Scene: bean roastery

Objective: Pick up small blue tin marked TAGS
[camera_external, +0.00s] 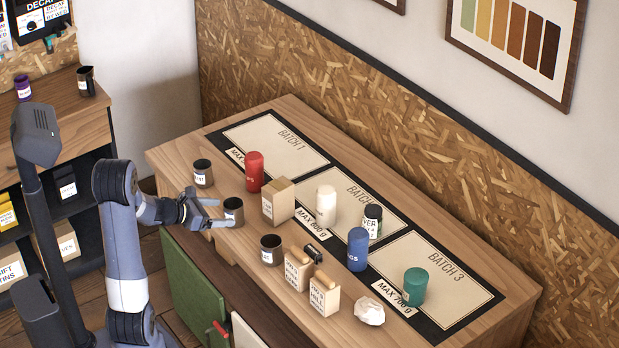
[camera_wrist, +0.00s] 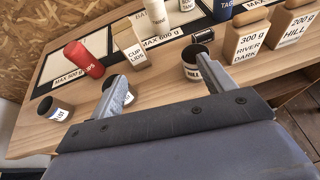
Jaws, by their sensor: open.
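The small blue tin (camera_external: 358,249) stands upright near the right-hand end of the Batch 2 area in the external view, its white label partly readable as "GS". In the wrist view a blue tin (camera_wrist: 222,11) shows at the top edge, partly cut off. My gripper (camera_external: 207,212) is open and empty over the table's front left edge, close to a dark cup (camera_external: 234,211). It is well to the left of the blue tin, with cups and a box between. Both fingers show in the wrist view (camera_wrist: 158,80).
Paper bags (camera_external: 298,268), a dark cup (camera_external: 271,249), crumpled paper (camera_external: 369,311) and a green tin (camera_external: 414,286) are nearby.

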